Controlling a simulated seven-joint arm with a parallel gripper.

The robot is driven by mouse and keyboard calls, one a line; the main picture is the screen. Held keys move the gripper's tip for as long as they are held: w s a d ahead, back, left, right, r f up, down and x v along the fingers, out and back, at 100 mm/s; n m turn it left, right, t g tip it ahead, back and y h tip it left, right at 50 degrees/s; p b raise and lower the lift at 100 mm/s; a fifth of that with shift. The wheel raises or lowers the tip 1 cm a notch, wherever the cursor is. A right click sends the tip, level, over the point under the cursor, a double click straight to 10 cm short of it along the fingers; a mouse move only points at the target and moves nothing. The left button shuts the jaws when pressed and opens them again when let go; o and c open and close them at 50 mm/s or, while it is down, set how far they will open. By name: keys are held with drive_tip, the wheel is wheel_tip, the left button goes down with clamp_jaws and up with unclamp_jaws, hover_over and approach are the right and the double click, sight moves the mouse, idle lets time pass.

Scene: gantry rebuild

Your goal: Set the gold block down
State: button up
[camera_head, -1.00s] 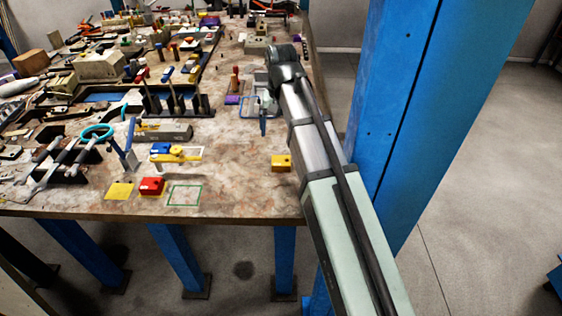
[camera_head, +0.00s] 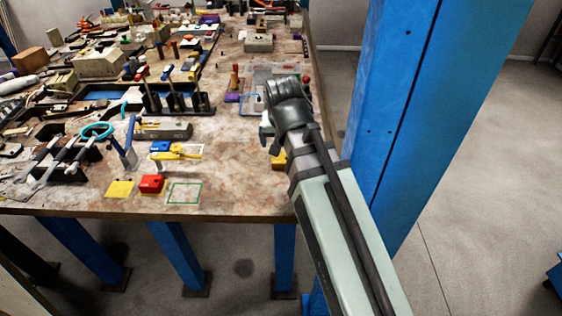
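The gold block (camera_head: 278,162) sits on the table near its front right edge. My arm's wrist covers its right part. My gripper (camera_head: 265,132) points down beyond the wrist, up and to the left of the block in the picture. It is small and mostly hidden by my arm, so I cannot tell whether its fingers are open or shut. I see nothing clearly held in it.
A red block (camera_head: 151,184) sits between a yellow square (camera_head: 119,190) and an empty green outline (camera_head: 185,194). A blue and yellow part (camera_head: 172,151) stands behind. Bare table lies left of the gold block. A blue post (camera_head: 397,110) rises at right.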

hover_over(281, 159)
drive_tip(key=s, duration=0.2)
drive_tip(key=shift+s+d+f, duration=0.1)
drive_tip(key=shift+f, duration=1.65)
drive_tip(key=shift+s+d+f, duration=0.1)
drive_tip(key=shift+f, duration=1.65)
drive_tip(key=shift+a+x, duration=0.2)
drive_tip(key=shift+x, duration=2.4)
drive_tip(key=shift+w+r, duration=0.1)
drive_tip(key=shift+w, duration=0.05)
drive_tip(key=c, duration=1.4)
drive_tip(key=shift+r, duration=0.1)
wheel_tip(281, 159, up, 10)
